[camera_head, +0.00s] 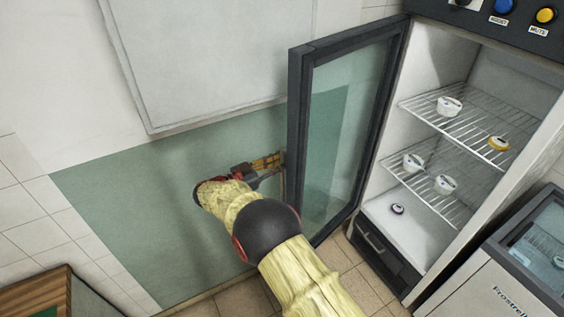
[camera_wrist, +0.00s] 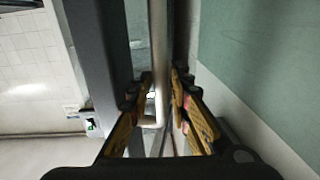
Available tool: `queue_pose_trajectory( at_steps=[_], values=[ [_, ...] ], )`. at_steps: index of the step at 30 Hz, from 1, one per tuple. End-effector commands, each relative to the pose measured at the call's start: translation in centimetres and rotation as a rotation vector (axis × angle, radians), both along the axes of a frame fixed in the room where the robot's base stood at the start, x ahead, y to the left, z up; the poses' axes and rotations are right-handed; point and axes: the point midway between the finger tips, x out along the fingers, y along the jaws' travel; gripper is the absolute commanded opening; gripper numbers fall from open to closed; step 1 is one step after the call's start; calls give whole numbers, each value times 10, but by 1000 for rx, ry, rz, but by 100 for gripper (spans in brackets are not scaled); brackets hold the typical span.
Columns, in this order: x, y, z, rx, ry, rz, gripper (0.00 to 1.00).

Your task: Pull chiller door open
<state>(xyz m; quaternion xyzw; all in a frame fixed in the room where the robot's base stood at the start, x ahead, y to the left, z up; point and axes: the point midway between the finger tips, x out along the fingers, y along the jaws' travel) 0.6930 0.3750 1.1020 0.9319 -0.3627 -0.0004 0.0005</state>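The chiller door (camera_head: 297,135) is a dark-framed glass door, swung wide open from the chiller cabinet (camera_head: 385,200). Its handle, a pale vertical bar (camera_wrist: 158,45), runs down the middle of the wrist view beside the dark door frame (camera_wrist: 98,60). My gripper (camera_head: 272,168) is at the door's outer edge in the head view. In the wrist view my gripper (camera_wrist: 160,82) has its yellow-padded fingers on both sides of the bar, close against it. The handle is mostly hidden in the head view.
Wire shelves (camera_head: 460,120) in the chiller hold several small white or yellow-lidded jars. A glass-topped freezer (camera_head: 510,265) stands at the lower right. A wooden-edged cabinet (camera_head: 45,295) is at the lower left. A green-and-white wall (camera_head: 130,220) lies behind my gripper.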

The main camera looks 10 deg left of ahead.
Motion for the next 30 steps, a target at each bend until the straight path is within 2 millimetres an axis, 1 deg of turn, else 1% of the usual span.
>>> queue_pose_trajectory(
  at_steps=[5,8,15,21,25,30],
  values=[
    [-9,10,0,1,-1,3,19],
    [-22,21,0,1,0,3,19],
    [-58,55,-1,0,0,4,19],
    [-80,75,-1,0,1,3,19],
    [-86,80,0,0,0,1,19],
    [-89,82,-1,-1,1,1,19]
  ],
)
